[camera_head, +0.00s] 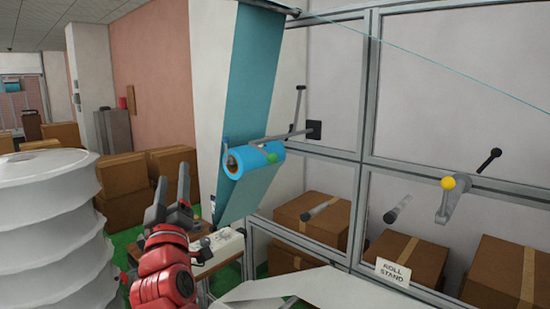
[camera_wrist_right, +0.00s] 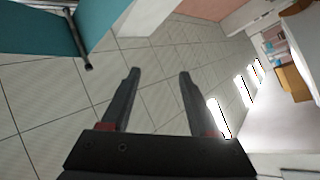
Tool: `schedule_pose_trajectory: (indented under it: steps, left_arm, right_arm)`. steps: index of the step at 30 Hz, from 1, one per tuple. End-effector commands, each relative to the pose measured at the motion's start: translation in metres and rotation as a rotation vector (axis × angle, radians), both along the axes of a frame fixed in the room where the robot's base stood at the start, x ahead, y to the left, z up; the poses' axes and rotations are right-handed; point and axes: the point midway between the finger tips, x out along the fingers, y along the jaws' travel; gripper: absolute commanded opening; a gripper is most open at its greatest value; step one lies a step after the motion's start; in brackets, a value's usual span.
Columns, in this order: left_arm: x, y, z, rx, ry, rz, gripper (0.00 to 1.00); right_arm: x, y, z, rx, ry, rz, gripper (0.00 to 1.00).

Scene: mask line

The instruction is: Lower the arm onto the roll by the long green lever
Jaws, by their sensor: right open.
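A blue roll (camera_head: 254,160) hangs in front of the teal sheet in the head view. A grey arm (camera_head: 285,137) reaches from a dark wall plate across to just above the roll; whether they touch I cannot tell. A green knob (camera_head: 271,157) shows against the roll's right part. A thin grey lever (camera_head: 298,108) stands upright from the arm; no long green lever is clear. My right gripper (camera_head: 172,180) is open and empty, left of the roll and apart from it. My left gripper is not in view.
The teal sheet (camera_head: 247,75) hangs from above. A grey bar (camera_wrist_right: 79,40) shows at upper left in the wrist view. Right of the roll are framed panels, a yellow-knobbed crank (camera_head: 448,183), grey pegs and a "ROLL STAND" sign (camera_head: 393,272). Cardboard boxes (camera_head: 312,217) stand behind.

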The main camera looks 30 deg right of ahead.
Motion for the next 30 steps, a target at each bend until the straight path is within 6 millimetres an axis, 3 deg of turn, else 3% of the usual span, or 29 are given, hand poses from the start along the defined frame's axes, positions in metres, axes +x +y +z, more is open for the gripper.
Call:
schedule_pose_trajectory:
  steps: [1, 5, 9, 15, 20, 30]
  left_arm:
    - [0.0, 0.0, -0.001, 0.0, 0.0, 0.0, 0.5]
    - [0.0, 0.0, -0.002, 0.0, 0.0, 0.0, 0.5]
    - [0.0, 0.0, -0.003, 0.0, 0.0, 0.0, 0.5]
    - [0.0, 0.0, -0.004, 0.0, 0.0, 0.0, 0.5]
    - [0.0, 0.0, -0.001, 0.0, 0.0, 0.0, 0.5]
    - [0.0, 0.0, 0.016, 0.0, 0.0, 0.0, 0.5]
  right_arm:
    - [-0.014, -0.015, 0.019, 0.061, 0.002, -0.056, 0.61]
    - [-0.052, -0.06, 0.038, 0.252, 0.054, -0.193, 0.61]
    - [-0.087, -0.095, 0.035, 0.45, 0.119, -0.281, 0.61]
    - [-0.115, -0.115, 0.023, 0.619, 0.178, -0.324, 0.61]
    - [-0.114, -0.124, 0.021, 0.646, 0.191, -0.333, 0.61]
    - [-0.061, -0.173, 0.022, 0.646, 0.194, -0.336, 0.61]
